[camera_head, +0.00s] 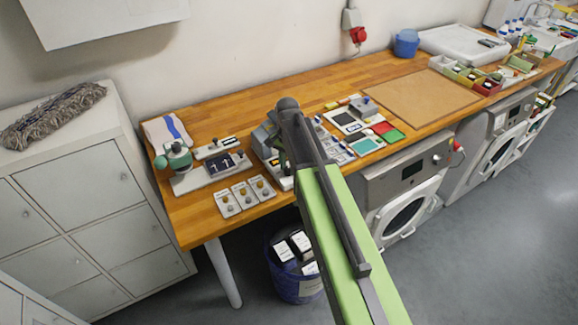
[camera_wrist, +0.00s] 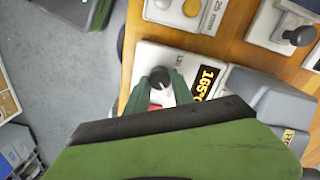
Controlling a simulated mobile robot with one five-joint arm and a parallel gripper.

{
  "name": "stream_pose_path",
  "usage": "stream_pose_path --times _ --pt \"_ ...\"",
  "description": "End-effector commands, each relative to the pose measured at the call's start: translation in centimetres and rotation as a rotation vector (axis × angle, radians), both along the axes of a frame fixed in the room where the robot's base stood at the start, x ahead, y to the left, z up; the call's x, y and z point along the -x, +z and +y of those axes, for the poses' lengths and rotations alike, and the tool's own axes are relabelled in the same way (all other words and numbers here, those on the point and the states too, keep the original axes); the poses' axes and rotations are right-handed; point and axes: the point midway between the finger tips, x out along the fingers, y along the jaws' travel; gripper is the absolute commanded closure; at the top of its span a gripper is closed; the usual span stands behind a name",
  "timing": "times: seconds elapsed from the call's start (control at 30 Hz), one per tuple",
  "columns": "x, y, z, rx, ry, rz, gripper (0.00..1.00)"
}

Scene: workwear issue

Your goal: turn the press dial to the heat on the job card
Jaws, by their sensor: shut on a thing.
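The press dial (camera_wrist: 159,75) is a dark round knob on a pale panel in the wrist view. My gripper (camera_wrist: 161,88) is shut on it, one green finger on each side. An orange-lit display (camera_wrist: 207,83) beside the dial appears to read 165, its end cut off by my gripper. The grey press (camera_wrist: 268,103) is at the right of the wrist view and shows partly behind my arm in the head view (camera_head: 265,137). I cannot make out which card is the job card.
Three sample cards (camera_head: 243,196) lie at the bench's front edge, left of the press. A green-topped device (camera_head: 177,157) stands further left. A blue bin (camera_head: 296,285) is below the bench. A brown mat (camera_head: 415,97) lies to the right.

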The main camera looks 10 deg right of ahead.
Motion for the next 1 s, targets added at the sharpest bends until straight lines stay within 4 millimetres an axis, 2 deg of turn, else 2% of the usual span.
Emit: stream_pose_path --times 0.4,0.43,0.57,0.87,1.0 --pt "0.00 -0.01 0.10 -0.001 -0.005 0.000 1.00" --pt "0.00 -0.01 0.10 -0.001 -0.005 0.000 0.68" --pt "0.00 0.00 0.11 -0.001 -0.005 0.000 0.51" --pt "-0.01 0.05 0.12 0.000 -0.004 0.000 0.50" --pt "-0.01 0.85 0.12 0.000 -0.004 0.000 0.50"
